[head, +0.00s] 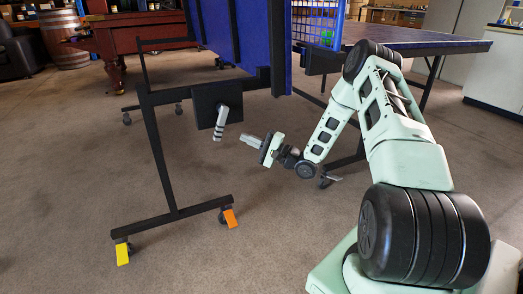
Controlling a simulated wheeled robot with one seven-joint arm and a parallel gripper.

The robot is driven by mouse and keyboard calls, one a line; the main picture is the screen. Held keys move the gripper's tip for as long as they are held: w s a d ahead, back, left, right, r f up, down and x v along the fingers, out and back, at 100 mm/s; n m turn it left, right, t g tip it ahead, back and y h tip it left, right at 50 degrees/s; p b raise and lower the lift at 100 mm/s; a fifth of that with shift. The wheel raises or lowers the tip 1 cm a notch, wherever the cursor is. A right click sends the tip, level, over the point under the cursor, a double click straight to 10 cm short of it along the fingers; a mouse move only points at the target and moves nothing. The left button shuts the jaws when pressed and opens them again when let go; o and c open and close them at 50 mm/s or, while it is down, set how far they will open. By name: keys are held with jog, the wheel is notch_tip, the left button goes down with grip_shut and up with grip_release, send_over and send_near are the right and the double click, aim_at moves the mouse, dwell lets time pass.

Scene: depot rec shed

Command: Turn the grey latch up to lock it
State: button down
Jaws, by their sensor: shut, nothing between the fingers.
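The grey latch (220,124) is a ribbed lever on a black plate (204,107) fixed to the black frame of the folded table. The lever hangs down, tilted slightly, with its free end low. My gripper (246,138) is just right of the latch's lower end, apart from it in the picture, with its fingers pointing left towards it. The fingers are together and hold nothing. I cannot tell the exact depth gap between the fingers and the latch.
The black frame (160,160) stands on castors, with a yellow tag (122,254) and an orange tag (230,218) at its feet. A blue table panel (240,40) rises above the latch. A pool table (130,35) and barrel (64,40) stand behind. Carpet in front is clear.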

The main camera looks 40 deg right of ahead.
aim_at(220, 122)
jog(key=shift+w+a+r+b, duration=0.35)
jog(key=shift+w+a, duration=0.1)
jog(key=shift+a, duration=0.3)
jog(key=shift+w+a+r+b, duration=0.35)
jog(key=shift+w+a, duration=0.15)
jog(key=shift+a, duration=0.25)
jog(key=shift+w+a+r+b, duration=0.35)
jog(key=shift+w+a, duration=0.1)
jog(key=shift+a, duration=0.3)
jog(key=shift+w+a+f, duration=0.1)
jog(key=shift+f, duration=0.05)
